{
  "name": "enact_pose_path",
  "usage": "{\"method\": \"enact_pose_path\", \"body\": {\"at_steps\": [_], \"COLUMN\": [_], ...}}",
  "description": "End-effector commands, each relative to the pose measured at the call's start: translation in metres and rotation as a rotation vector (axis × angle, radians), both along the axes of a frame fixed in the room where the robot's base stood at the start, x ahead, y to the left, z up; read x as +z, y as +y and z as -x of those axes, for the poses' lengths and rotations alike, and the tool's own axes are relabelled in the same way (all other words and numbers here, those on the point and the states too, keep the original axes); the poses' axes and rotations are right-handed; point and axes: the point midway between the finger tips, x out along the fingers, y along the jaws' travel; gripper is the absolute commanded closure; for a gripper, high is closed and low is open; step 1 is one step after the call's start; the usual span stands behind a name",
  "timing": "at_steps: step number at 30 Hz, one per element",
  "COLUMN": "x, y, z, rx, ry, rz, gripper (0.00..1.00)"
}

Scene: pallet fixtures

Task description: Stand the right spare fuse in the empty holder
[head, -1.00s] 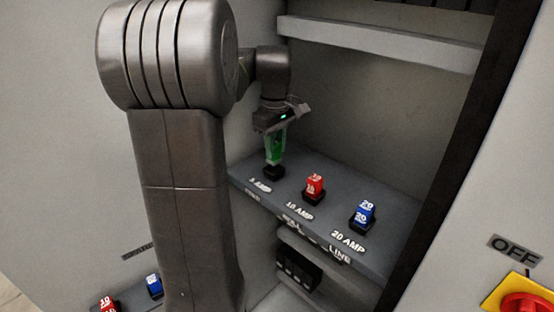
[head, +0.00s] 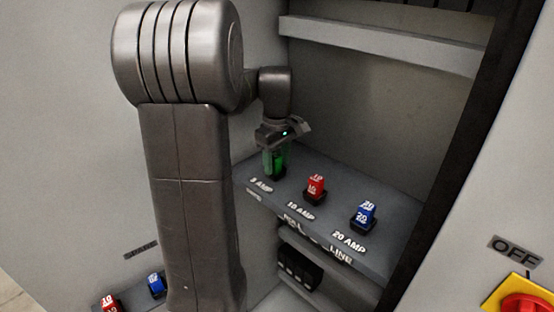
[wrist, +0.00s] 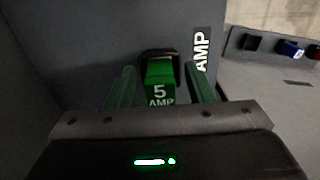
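The green 5 AMP fuse (wrist: 160,88) is between my gripper's fingers in the wrist view, its far end at the black 5 AMP holder (wrist: 160,54). It appears to stand upright in the holder, though how deep it sits is hidden. My gripper (head: 274,164) points down over the 5 AMP place at the left of the shelf. Its two green-looking fingers (wrist: 162,86) are on either side of the fuse, with a narrow gap showing on each side, so it looks open. In the head view, the fingers mostly hide the fuse and holder.
A red 10 AMP fuse (head: 315,184) and a blue 20 AMP fuse (head: 364,212) stand in holders to the right on the grey shelf (head: 400,235). The spare rack (wrist: 270,65) has an empty dark socket (wrist: 252,42), a blue fuse (wrist: 291,49) and a red fuse (wrist: 315,52).

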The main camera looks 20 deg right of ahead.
Motion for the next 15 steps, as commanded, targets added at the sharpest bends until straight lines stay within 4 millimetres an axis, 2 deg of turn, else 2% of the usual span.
{"method": "enact_pose_path", "body": {"at_steps": [4, 8, 15], "x": [0.002, 0.012, 0.061], "y": [0.0, 0.0, 0.0], "z": [0.0, -0.001, -0.001], "rx": [0.0, 0.0, 0.0], "ry": [0.0, -0.003, -0.006], "rz": [0.0, 0.002, 0.003], "gripper": [0.51, 0.51, 0.51]}}
